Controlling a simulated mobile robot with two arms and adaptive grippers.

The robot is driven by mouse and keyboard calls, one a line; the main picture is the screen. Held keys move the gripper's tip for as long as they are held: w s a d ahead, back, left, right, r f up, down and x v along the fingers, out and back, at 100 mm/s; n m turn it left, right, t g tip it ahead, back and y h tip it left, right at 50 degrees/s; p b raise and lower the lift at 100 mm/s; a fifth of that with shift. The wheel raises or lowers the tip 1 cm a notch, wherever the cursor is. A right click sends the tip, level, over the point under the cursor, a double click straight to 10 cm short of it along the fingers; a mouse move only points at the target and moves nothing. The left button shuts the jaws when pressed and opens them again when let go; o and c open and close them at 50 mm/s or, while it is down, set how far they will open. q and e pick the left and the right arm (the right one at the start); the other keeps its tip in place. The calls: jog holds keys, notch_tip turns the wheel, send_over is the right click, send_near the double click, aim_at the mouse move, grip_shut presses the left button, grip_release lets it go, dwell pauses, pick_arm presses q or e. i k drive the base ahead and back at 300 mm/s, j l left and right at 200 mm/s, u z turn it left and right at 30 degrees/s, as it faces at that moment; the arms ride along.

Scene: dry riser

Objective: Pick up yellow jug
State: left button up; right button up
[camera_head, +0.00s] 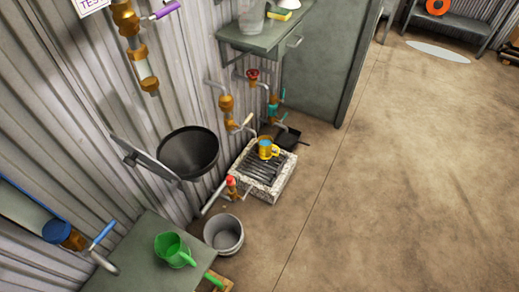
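The yellow jug (266,148) stands upright on the dark grate (262,170) of a pale stone drain block on the floor. It is small in the view, and a bluish patch shows at its top. A handle seems to stick out on its right side. Neither of my grippers is in view, and nothing is seen touching the jug.
Brass pipes with a red valve wheel (252,74) run down the corrugated wall behind the drain. A black basin (188,152), a grey bucket (224,234) and a green jug (174,250) on a table are nearby. The floor (390,190) to the right is clear.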

aim_at(265, 143)
jog(key=i+l, duration=0.15)
jog(key=l, duration=0.25)
jog(key=i+l+u, duration=0.15)
jog(key=l+u, duration=0.3)
jog(key=l, duration=0.25)
jog(key=l+u, duration=0.45)
jog(key=l, duration=0.25)
jog(key=i+l, duration=0.05)
